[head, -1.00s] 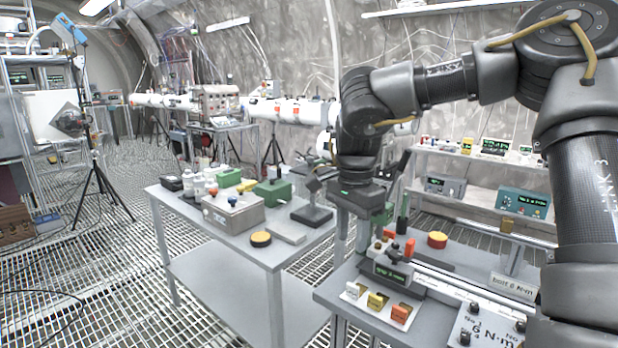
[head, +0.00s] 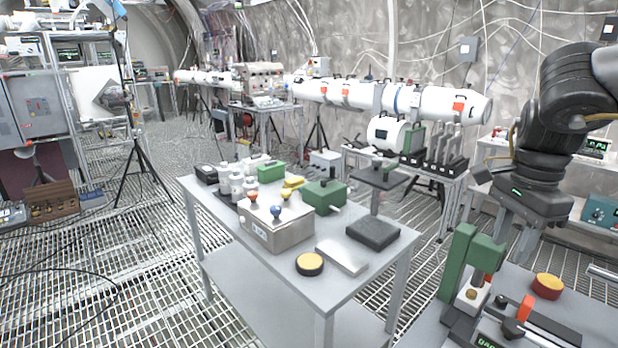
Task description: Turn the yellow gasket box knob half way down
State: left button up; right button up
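A grey metal box (head: 276,232) with small knobs on its top stands on the grey table in the middle of the head view. I take it for the gasket box. An orange-red knob (head: 253,197) and a blue knob (head: 276,212) show on it. Yellow pieces (head: 292,185) show at its back edge; I cannot tell whether one is a knob on the box. My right gripper (head: 515,232) points down at the right, well away from the box, above the right bench. Its fingertips are partly hidden behind a green stand, so its opening is unclear. My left gripper is out of view.
A black puck with a yellow top (head: 310,264) and a flat plate (head: 342,255) lie in front of the box. White bottles (head: 237,184), a green block (head: 323,195) and a black-based stand (head: 373,233) surround it. The green stand (head: 458,262) rises near my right gripper.

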aim_at(286, 194)
jog(key=u, duration=0.4)
jog(key=i, duration=1.15)
jog(key=u, duration=0.7)
